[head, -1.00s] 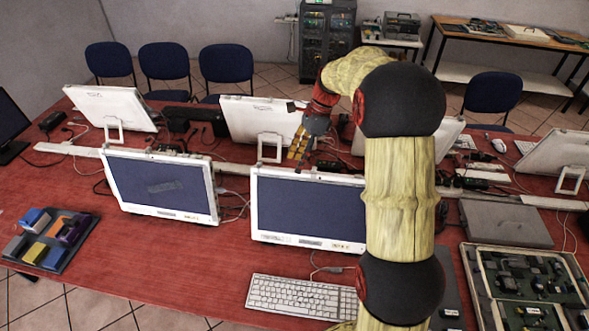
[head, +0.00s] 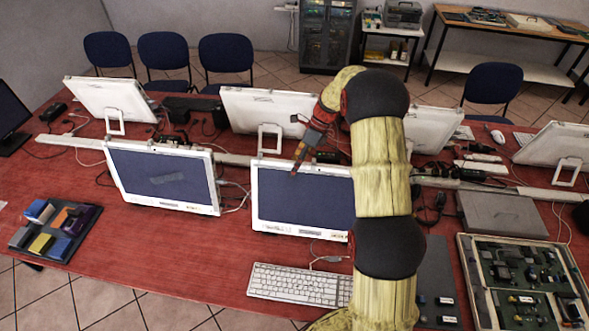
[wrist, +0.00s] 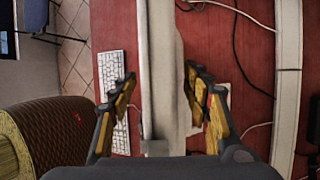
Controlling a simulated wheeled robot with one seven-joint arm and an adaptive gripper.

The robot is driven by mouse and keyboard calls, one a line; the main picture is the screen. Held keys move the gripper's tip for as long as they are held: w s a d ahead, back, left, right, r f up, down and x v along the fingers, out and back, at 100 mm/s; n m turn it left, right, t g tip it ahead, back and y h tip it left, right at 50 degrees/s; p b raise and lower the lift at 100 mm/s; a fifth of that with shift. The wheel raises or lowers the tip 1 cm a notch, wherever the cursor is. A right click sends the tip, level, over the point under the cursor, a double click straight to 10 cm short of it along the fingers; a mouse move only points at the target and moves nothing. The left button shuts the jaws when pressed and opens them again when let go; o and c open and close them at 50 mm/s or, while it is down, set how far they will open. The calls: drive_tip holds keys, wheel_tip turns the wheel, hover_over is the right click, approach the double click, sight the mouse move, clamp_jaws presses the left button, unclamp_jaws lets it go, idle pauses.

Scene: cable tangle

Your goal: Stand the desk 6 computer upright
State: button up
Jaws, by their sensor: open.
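No desk number is readable, so I cannot tell by label which computer is desk 6. The white all-in-one computer (head: 303,198) at the front middle faces the head camera, its dark screen leaning back. My gripper (head: 297,164) is at its top edge in the head view. In the wrist view my gripper (wrist: 158,82) is open, with one yellow-padded finger on each side of the white computer (wrist: 160,55), seen edge-on. I cannot tell whether the fingers touch it. Its stand is hidden in the head view, and my arm covers its right side.
A white keyboard (head: 298,284) lies in front. Another computer (head: 162,178) stands left, and several stand behind. A white cable channel (head: 235,158) and loose cables run behind the front computers. A parts tray (head: 55,232) is left, an electronics case (head: 525,280) right.

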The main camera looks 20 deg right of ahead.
drive_tip(key=shift+a+f, duration=0.15)
drive_tip(key=shift+f, duration=0.1)
drive_tip(key=shift+c, duration=0.4)
drive_tip(key=c, duration=1.1)
clamp_jaws()
